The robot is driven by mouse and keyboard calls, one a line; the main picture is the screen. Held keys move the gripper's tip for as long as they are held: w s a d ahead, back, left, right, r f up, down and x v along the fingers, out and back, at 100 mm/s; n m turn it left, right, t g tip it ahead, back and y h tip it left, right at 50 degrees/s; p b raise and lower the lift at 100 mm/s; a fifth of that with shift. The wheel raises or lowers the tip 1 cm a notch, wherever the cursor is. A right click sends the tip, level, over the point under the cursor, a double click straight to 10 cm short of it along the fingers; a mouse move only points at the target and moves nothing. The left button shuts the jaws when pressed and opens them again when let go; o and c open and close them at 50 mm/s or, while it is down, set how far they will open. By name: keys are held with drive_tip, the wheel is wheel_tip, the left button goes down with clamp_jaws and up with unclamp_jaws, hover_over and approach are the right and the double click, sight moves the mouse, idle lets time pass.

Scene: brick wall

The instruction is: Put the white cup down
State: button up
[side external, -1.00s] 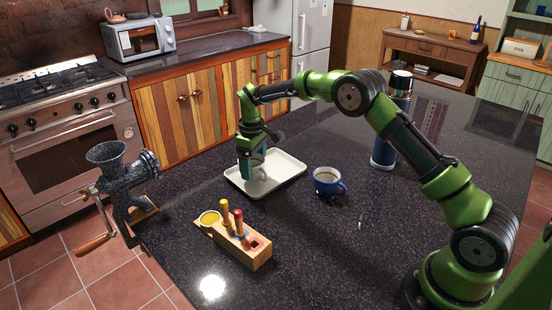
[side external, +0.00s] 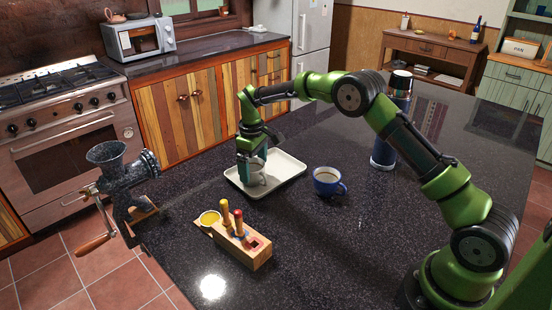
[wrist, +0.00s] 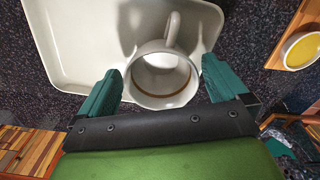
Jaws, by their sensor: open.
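The white cup (wrist: 163,78) stands upright on the white tray (wrist: 62,52), near the tray's edge, with its handle pointing away from my gripper in the wrist view. A brown ring shows inside it. In the side view the cup (side external: 257,178) is partly hidden by my gripper (side external: 251,176). My gripper (wrist: 160,85) is open, with one teal finger on each side of the cup and a visible gap at the fingers. The tray (side external: 288,168) lies flat on the dark counter.
A blue mug (side external: 326,182) stands right of the tray. A wooden block with handled tools (side external: 240,245) and a yellow-filled dish (side external: 209,219) are at the front. A metal grinder (side external: 120,180) is at the left edge. A tall flask (side external: 388,130) stands behind.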

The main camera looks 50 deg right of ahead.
wheel_tip(320, 180, up, 11)
drive_tip(key=s+a+r+m+t+y, duration=0.1)
drive_tip(key=s+a+r+m+t, duration=0.15)
drive_tip(key=s+r, duration=1.1)
drive_tip(key=s+a+f+m+t, duration=0.1)
drive_tip(key=s+f+m+t, duration=0.1)
drive_tip(key=s, duration=0.7)
drive_tip(key=s+f+m+t+y, duration=0.1)
drive_tip(key=s+f+m+t, duration=0.1)
drive_tip(key=s, duration=0.8)
drive_tip(key=shift+s+a+m+t, duration=0.15)
drive_tip(key=shift+a+m+t, duration=0.25)
drive_tip(key=shift+m, duration=0.25)
